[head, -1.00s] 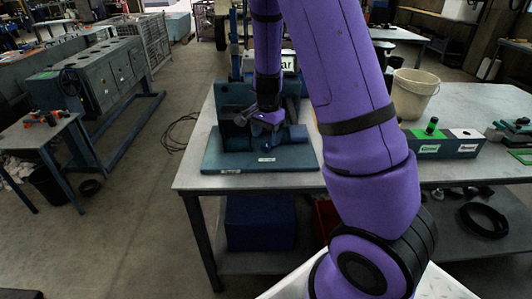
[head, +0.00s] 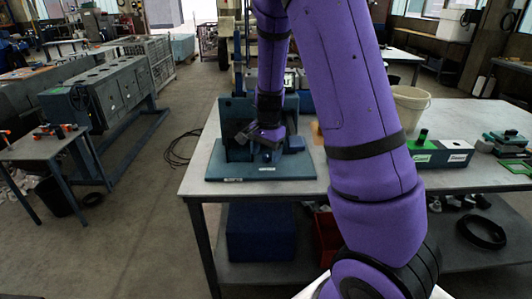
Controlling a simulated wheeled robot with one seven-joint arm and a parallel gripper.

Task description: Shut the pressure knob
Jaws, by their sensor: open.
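A blue-green test rig stands on a flat base plate (head: 228,174) at the left end of the workbench. Its upright body (head: 234,112) rises behind my gripper. My gripper (head: 252,138) hangs from my purple arm in front of the rig, above the base plate, with its jaws open. A blue block-like part (head: 294,144) of the rig shows just right of the gripper. I cannot pick out the pressure knob; my arm and gripper cover part of the rig. Whether the gripper touches the rig cannot be told.
The workbench (head: 200,165) carries a cream bucket (head: 410,104), a green and white box (head: 435,153) and teal parts (head: 505,140) to the right. A blue bin (head: 260,232) and a black ring (head: 482,227) sit on its lower shelf.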

